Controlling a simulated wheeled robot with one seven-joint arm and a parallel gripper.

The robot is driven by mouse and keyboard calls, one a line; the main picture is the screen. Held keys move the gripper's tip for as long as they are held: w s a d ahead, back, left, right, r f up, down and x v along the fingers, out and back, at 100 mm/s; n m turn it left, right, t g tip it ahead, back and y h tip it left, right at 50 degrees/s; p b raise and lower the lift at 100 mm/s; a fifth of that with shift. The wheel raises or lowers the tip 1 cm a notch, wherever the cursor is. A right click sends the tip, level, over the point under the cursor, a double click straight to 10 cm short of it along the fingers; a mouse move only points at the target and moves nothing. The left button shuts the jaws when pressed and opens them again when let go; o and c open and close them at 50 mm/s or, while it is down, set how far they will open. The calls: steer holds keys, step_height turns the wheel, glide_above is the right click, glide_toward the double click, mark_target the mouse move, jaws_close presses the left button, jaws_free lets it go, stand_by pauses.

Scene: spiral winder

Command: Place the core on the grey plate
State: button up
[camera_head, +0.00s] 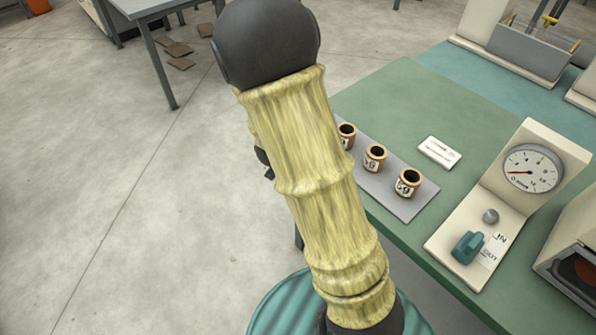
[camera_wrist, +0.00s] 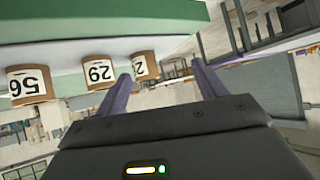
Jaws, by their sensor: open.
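Three brown cylindrical cores with dark hollow tops and white number labels stand upright in a row on the grey plate (camera_head: 398,207): a near core (camera_head: 408,183), a middle core (camera_head: 375,158) and a far core (camera_head: 347,136), partly hidden by my arm. In the wrist view the scene is turned over, with labelled cores at left (camera_wrist: 30,84), centre (camera_wrist: 101,71) and right (camera_wrist: 146,65). My gripper (camera_wrist: 164,78) is open, its two purple fingers apart. The left fingertip overlaps the right core's edge in the picture; I see nothing held. My arm mostly hides the gripper in the head view.
The plate lies on a green table (camera_head: 400,100). A white label block (camera_head: 439,152) lies behind it. A gauge panel (camera_head: 532,170) with a teal knob (camera_head: 467,247) stands to the right. Open floor (camera_head: 100,180) lies left of the table.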

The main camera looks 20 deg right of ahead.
steer(key=s+a+r+n+g+y, duration=0.1)
steer(key=s+a+n+g+y, duration=0.2)
steer(key=s, duration=0.6)
steer(key=s+a+r+n+g+y, duration=0.2)
steer(key=s+a+n+g+y, duration=0.1)
steer(key=s, duration=0.6)
steer(key=shift+a+n, duration=0.45)
steer(key=shift+n, duration=0.45)
steer(key=shift+w, duration=0.1)
steer(key=c, duration=0.7)
steer(key=shift+d, duration=0.1)
steer(key=shift+c, duration=0.2)
steer(key=shift+d, duration=0.5)
